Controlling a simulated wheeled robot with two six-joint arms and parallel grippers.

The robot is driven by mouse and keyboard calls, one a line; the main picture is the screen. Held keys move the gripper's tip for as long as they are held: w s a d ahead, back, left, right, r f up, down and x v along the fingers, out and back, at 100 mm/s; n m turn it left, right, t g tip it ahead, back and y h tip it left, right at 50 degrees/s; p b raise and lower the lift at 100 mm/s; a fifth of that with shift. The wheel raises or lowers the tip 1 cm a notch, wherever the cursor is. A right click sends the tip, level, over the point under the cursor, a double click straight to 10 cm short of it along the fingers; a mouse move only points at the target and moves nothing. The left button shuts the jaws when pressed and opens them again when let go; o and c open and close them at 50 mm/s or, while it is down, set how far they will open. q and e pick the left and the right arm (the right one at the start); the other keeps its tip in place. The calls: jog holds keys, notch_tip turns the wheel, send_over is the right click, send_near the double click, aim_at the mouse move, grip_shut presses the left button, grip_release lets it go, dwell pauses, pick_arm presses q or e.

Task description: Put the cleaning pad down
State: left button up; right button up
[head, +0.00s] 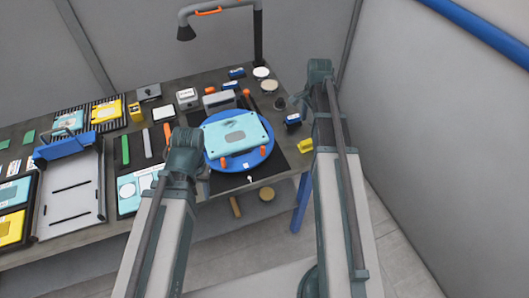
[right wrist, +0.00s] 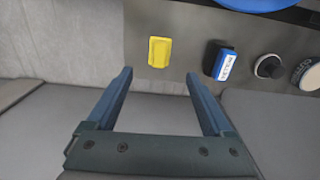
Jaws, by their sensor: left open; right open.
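A small yellow block (head: 306,145), which looks like the cleaning pad, lies on the dark table top (head: 272,186) near its right end. It also shows in the right wrist view (right wrist: 159,52), just beyond the fingertips and apart from them. My right gripper (right wrist: 159,73) is open, with nothing between its fingers. In the head view my right arm (head: 320,75) reaches up to the right of the pad, and its fingers are hard to make out. My left gripper (head: 185,150) is open beside the left edge of the blue round plate (head: 262,160); its fingers are mostly hidden.
A light teal plate (head: 236,133) with orange clips lies on the blue round plate. A blue-and-black labelled block (right wrist: 220,62) and a dark knob (right wrist: 268,66) stand right of the pad. A lamp (head: 258,35) stands at the back. The left side holds trays and tools.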

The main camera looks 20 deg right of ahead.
jog(key=s+a+n, duration=0.5)
jog(key=a+n, duration=0.2)
jog(key=a, duration=0.3)
jog(key=s+a+n, duration=0.6)
jog(key=a, duration=0.4)
jog(key=s+a+n+h, duration=0.1)
jog(key=s+a+n, duration=0.4)
jog(key=a, duration=0.5)
jog(key=n, duration=0.2)
jog(key=shift+s+n, duration=0.25)
jog(key=shift+n, duration=0.05)
notch_tip(320, 180, down, 3)
jog(key=b, duration=0.3)
jog(key=shift+f, duration=0.15)
jog(key=shift+o, duration=0.4)
